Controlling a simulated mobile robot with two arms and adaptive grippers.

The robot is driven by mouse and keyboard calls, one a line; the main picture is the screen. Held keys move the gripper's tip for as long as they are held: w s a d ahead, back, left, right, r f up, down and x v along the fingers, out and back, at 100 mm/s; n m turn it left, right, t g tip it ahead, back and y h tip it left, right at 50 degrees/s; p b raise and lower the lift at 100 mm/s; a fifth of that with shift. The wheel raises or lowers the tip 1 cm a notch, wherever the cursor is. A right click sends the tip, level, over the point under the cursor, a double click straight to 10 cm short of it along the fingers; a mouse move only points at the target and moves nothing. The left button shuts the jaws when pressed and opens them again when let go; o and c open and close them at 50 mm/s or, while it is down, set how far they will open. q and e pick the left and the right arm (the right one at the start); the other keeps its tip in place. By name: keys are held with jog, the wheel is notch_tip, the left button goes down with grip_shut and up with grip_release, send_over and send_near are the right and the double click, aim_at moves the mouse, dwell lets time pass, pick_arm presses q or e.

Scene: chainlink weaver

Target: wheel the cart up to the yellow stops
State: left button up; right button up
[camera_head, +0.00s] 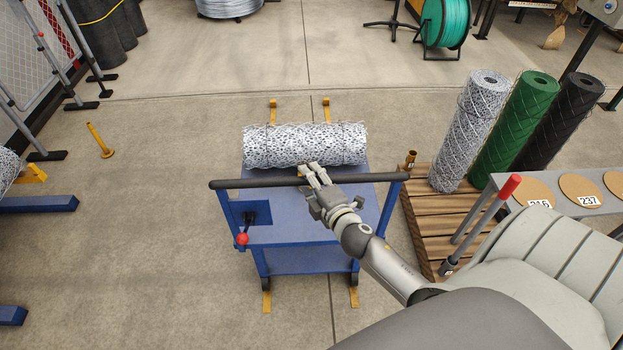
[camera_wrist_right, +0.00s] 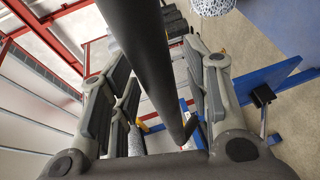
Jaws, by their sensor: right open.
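The blue cart (camera_head: 291,261) stands in the middle of the head view, with a wire-mesh roll (camera_head: 304,145) lying across its top. Its dark push handle (camera_head: 250,183) runs along the near side. Two yellow stops (camera_head: 272,108) (camera_head: 326,107) show on the floor just beyond the cart's far side. My right gripper (camera_head: 311,173) is at the middle of the handle. In the right wrist view, the dark handle bar (camera_wrist_right: 148,60) passes between the spread fingers of my right gripper (camera_wrist_right: 160,85), which is open around it. My left gripper is out of view.
Right of the cart, a wooden pallet (camera_head: 420,222) holds upright rolls, close to its side. A grey table (camera_head: 565,207) with round discs is at the right.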

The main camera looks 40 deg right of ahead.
grip_shut()
dwell(0.3)
